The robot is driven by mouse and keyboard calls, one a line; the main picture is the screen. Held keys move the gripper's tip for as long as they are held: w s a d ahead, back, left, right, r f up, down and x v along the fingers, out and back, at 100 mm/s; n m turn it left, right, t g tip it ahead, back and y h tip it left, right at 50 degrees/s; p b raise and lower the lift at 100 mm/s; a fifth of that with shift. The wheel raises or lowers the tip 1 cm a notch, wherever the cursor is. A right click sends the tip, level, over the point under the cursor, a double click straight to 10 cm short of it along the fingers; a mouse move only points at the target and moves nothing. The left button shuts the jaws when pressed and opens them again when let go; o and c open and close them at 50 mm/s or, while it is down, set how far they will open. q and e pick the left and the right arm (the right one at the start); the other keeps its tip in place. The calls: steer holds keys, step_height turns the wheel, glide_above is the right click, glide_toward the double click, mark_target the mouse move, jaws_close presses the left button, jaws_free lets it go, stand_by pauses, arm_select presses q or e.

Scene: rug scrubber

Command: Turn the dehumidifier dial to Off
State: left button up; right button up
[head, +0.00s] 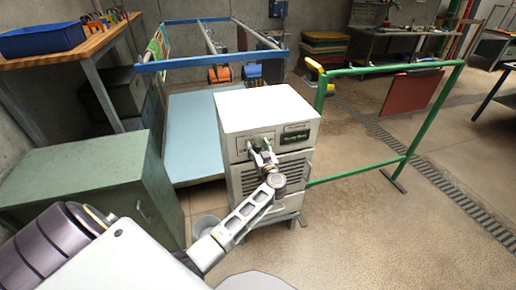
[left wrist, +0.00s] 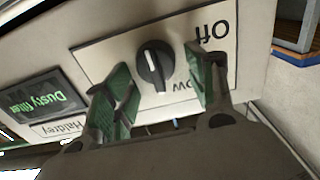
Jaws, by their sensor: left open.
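The dehumidifier (head: 265,108) is a pale boxy cabinet with front vents, standing in the middle of the head view. Its black dial (left wrist: 154,66) is in the left wrist view, on a pale panel with the word "Off" at upper right and a partly hidden label ending in "ow" below it. The dial's white mark points toward the top of that view, not at "Off". My left gripper (head: 262,150) is open at the front panel. In the left wrist view its green-padded fingers (left wrist: 159,66) stand on both sides of the dial, with gaps visible.
A display (left wrist: 45,103) beside the dial reads "Dusty filter". A green rail frame (head: 400,160) stands on the right. Floor is open at lower right.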

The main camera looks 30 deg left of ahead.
arm_select(q)
steer(key=c, duration=1)
